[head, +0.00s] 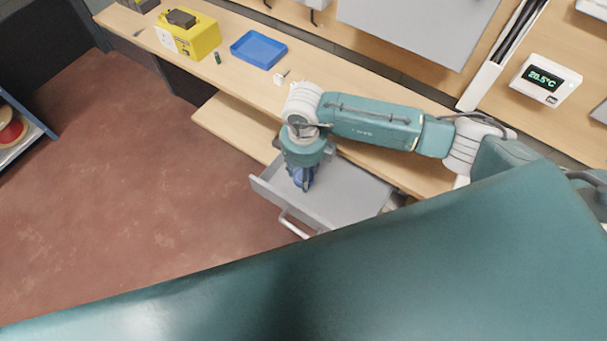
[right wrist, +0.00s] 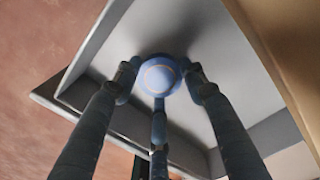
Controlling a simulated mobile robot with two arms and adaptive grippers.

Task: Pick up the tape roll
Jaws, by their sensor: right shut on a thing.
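The tape roll (right wrist: 160,76) is blue and round with a paler, pinkish middle. It is in the open grey drawer (head: 345,195), in the middle of the right wrist view. My right gripper (head: 304,184) points down into the drawer, its fingers shut around the roll from several sides. In the head view a bit of blue shows between the fingers, and the rest of the roll is hidden. I cannot tell whether the roll touches the drawer floor. My left gripper is not in view.
The drawer has low walls and a front handle (head: 293,224). A wooden workbench (head: 345,118) runs above it, with a blue tray (head: 258,49) and a yellow box (head: 188,36). A thermostat (head: 546,79) reads 20.5°C. Open red floor lies left of the drawer.

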